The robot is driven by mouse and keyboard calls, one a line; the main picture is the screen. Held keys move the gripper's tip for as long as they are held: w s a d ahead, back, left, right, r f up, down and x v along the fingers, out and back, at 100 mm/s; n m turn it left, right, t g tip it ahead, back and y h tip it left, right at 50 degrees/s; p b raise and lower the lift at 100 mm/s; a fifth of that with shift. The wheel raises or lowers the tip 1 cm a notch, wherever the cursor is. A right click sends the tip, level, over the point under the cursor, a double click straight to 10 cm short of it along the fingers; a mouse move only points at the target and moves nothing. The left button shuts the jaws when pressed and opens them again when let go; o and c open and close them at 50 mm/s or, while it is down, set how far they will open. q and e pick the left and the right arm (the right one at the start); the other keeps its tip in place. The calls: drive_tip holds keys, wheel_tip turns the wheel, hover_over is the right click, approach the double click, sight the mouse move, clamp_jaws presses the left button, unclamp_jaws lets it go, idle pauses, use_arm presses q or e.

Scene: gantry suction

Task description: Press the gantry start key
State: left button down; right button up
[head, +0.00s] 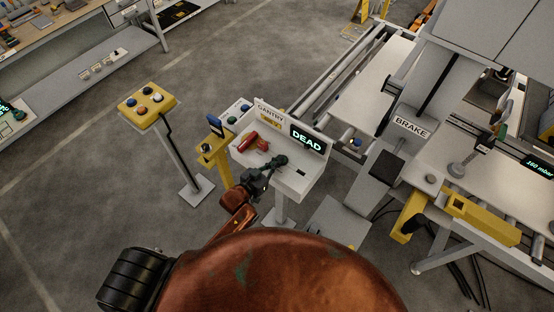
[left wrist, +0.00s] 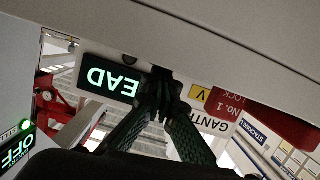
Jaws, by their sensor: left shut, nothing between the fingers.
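The gantry console (head: 309,178) is a pale sloped box on a post, with a GANTRY label (head: 270,111) and a lit display reading DEAD (head: 307,141). Red parts (head: 248,140) sit on its left half. I cannot make out which part is the start key. My left gripper (head: 280,161) is shut and empty, over the console face below the display. In the left wrist view its closed fingertips (left wrist: 162,84) appear between the upside-down display (left wrist: 108,80) and a red tag lettered LOCK NO. 1 (left wrist: 224,102). Contact with the console cannot be told. My right gripper is out of view.
A yellow button box (head: 148,105) stands on a post at left. A yellow post (head: 213,152) with a blue-topped part is close beside the console. The gantry machine with a BRAKE label (head: 411,128) fills the right. Open floor lies at left.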

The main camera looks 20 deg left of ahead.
use_arm(q)
wheel_tip(320, 180, up, 4)
drive_tip(key=p, duration=0.4)
drive_tip(key=shift+a+f, duration=0.1)
drive_tip(key=shift+a, duration=0.05)
drive_tip(key=b+v, duration=0.2)
drive_tip(key=v, duration=0.8)
